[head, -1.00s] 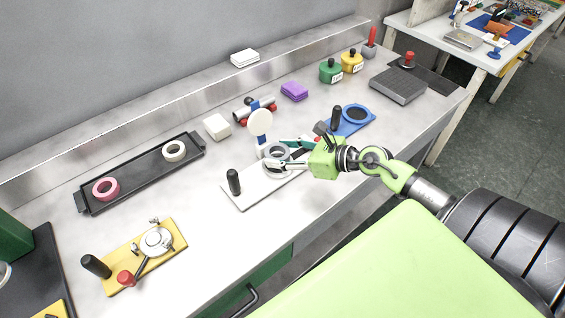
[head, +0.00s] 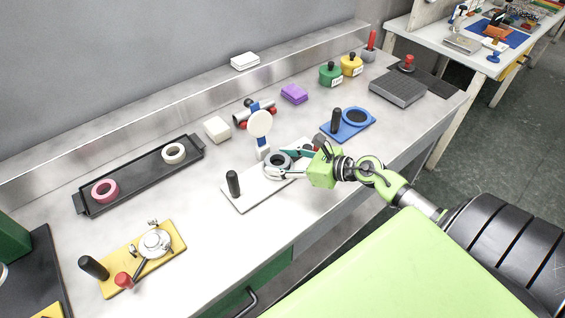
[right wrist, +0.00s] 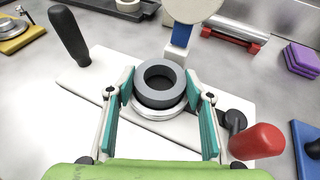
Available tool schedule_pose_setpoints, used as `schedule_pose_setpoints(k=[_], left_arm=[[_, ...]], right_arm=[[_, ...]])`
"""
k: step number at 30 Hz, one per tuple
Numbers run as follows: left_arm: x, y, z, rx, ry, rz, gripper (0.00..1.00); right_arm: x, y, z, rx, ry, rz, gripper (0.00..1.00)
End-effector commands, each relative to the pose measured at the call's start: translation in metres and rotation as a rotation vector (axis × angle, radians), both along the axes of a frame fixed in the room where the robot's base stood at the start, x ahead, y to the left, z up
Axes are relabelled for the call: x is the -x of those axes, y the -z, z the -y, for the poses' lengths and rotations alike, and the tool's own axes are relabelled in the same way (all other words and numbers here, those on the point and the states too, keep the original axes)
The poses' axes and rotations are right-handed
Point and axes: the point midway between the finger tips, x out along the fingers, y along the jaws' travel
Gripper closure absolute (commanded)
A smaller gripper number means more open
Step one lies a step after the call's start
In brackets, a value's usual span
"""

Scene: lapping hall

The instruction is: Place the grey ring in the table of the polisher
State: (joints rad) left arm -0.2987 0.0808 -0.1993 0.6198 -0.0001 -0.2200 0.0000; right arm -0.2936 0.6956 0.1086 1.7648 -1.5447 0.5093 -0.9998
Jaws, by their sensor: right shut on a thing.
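The grey ring (head: 268,158) is a thick dark grey ring with an open centre. In the right wrist view the grey ring (right wrist: 160,101) lies flat above the silver round table (right wrist: 160,114) of the polisher, roughly centred. I cannot tell whether it touches the table. The polisher (head: 245,195) has a white base with a black upright handle (head: 233,183) and a red-knobbed lever (right wrist: 258,142). My right gripper (head: 276,158) is shut on the grey ring, its teal pads either side of it, also in the right wrist view (right wrist: 158,86). My left gripper is not in view.
A white disc on a blue stand (head: 260,124) rises just behind the polisher. A black tray (head: 137,180) with a pink ring and a cream ring lies left. A yellow fixture (head: 172,236) is front left, a blue one (head: 362,124) to the right.

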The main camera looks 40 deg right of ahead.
Motion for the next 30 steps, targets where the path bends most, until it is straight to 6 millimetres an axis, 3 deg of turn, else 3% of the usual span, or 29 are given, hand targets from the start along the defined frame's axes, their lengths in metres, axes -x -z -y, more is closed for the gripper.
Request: schedule_pose_setpoints(k=[1,5,6,8,20,25,30], left_arm=[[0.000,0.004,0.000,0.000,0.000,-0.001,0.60],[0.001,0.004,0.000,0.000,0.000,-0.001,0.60],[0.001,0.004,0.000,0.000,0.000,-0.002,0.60],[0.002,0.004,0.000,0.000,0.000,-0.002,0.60],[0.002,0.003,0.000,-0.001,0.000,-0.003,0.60],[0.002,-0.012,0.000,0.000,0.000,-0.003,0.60],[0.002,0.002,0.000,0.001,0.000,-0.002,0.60]], right_arm=[[0.008,0.021,-0.002,0.009,-0.011,-0.033,0.77],[0.008,0.021,-0.002,0.012,-0.012,-0.033,0.77],[0.009,0.022,-0.003,0.012,-0.013,-0.035,0.47],[0.009,0.022,-0.003,0.012,-0.013,-0.035,0.36],[0.009,0.021,-0.003,0.007,-0.011,-0.036,0.36],[0.009,0.004,-0.003,0.005,-0.010,-0.037,0.36],[0.034,-0.001,0.011,0.009,-0.009,-0.035,0.36]])
